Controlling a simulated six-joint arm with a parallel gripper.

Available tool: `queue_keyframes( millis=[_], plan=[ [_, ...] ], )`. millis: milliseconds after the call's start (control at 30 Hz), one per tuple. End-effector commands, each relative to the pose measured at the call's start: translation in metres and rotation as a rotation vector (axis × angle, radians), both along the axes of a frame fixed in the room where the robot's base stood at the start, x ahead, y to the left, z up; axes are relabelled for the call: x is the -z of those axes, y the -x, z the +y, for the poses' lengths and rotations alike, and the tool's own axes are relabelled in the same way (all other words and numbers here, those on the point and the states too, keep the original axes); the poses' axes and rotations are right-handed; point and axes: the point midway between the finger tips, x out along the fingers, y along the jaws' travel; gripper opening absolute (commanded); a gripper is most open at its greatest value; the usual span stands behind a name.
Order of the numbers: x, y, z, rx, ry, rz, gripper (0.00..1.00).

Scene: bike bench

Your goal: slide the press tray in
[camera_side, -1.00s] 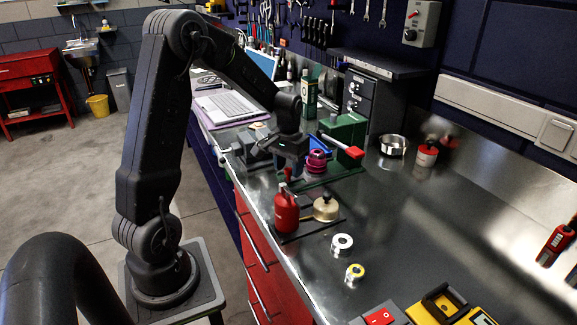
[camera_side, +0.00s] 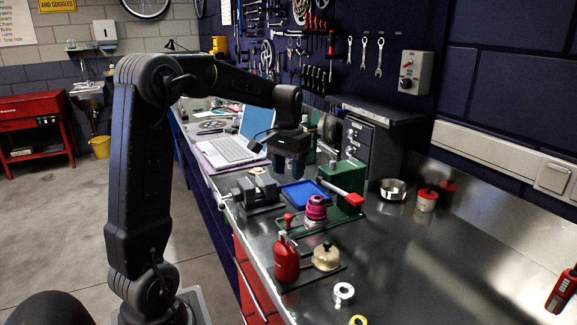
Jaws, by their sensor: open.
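The blue tray (camera_side: 305,194) lies on the bench to the left of the green press (camera_side: 346,181), at the press's base. The press has a lever with a red grip (camera_side: 354,199). A magenta and purple part (camera_side: 316,208) stands just in front of the tray. My gripper (camera_side: 291,176) points down above the tray's far edge, open and with nothing seen in it. Its fingers look dark and small, and I cannot tell whether they touch the tray.
A vise (camera_side: 255,192) stands left of the tray. In front are a red bottle (camera_side: 286,262) and a cream round can (camera_side: 326,257). A laptop (camera_side: 232,148) lies behind. A metal bowl (camera_side: 393,190) stands to the right.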

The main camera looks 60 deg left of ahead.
Motion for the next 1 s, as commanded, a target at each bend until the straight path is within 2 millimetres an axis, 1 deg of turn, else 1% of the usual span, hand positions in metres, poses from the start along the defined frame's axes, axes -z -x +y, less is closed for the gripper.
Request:
queue_keyframes(
  millis=[100, 367, 467, 567, 667, 767, 800, 867, 900, 1000],
  plan=[
    [-0.006, 0.000, 0.000, 0.000, 0.000, 0.000, 0.51],
    [-0.007, 0.000, 0.000, 0.000, 0.000, 0.000, 0.51],
    [-0.006, 0.001, 0.001, -0.020, 0.004, -0.002, 0.41],
    [-0.004, 0.008, 0.005, -0.141, 0.026, -0.011, 0.32],
    [0.001, 0.021, 0.013, -0.396, 0.073, -0.031, 0.22],
    [0.007, 0.038, 0.022, -0.747, 0.141, -0.048, 0.12],
    [0.010, 0.044, 0.025, -0.896, 0.171, -0.054, 0.09],
    [0.014, 0.055, 0.030, -1.119, 0.219, -0.056, 0.03],
    [0.016, 0.061, 0.034, -1.265, 0.251, -0.056, 0.00],
    [0.021, 0.076, 0.040, -1.602, 0.327, -0.046, 0.00]
  ],
)
